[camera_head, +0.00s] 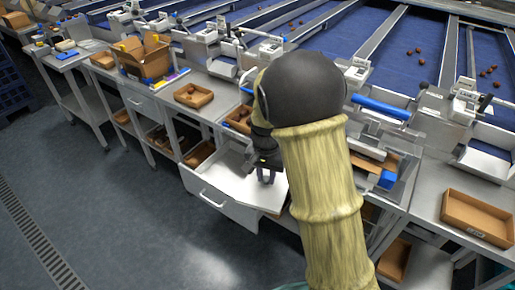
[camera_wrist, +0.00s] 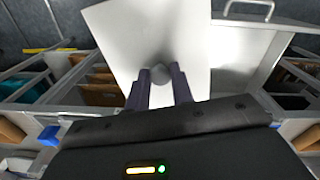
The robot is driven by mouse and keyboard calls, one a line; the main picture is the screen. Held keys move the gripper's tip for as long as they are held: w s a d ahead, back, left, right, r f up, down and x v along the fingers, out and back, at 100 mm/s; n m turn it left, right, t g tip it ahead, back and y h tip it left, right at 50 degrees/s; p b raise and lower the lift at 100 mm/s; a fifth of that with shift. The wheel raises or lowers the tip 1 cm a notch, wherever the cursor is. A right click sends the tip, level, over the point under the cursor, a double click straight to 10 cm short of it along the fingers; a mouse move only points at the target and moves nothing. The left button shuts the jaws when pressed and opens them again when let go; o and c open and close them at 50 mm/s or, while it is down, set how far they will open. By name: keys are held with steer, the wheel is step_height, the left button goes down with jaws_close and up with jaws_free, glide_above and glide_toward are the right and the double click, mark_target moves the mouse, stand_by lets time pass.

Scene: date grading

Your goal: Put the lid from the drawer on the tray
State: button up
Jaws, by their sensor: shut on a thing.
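The lid (camera_wrist: 125,35) is a flat white panel with a round grey knob (camera_wrist: 158,74). My gripper (camera_wrist: 160,82) is shut on this knob, one dark finger on each side. The lid also shows in the head view (camera_head: 242,183), below my gripper (camera_head: 266,178), at the open drawer (camera_head: 225,208). In the wrist view the lid lies askew to the drawer (camera_wrist: 238,55) and covers part of it. I cannot tell how far it is lifted. Several brown trays are in view, and I cannot tell which is the task's tray; one open tray (camera_head: 193,96) stands on the bench.
Another brown tray (camera_head: 478,217) stands on the right bench. A cardboard box (camera_head: 142,60) stands on the left bench. Trays sit on shelves under the benches. My arm hides much of the bench behind the drawer. The floor (camera_head: 130,225) at left is clear.

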steer(key=d+f+n+p, duration=0.4)
steer(key=d+f, duration=0.5)
steer(key=f, duration=0.1)
steer(key=shift+s+f+n, duration=0.25)
steer(key=shift+s+n, duration=0.1)
steer(key=shift+n, duration=0.05)
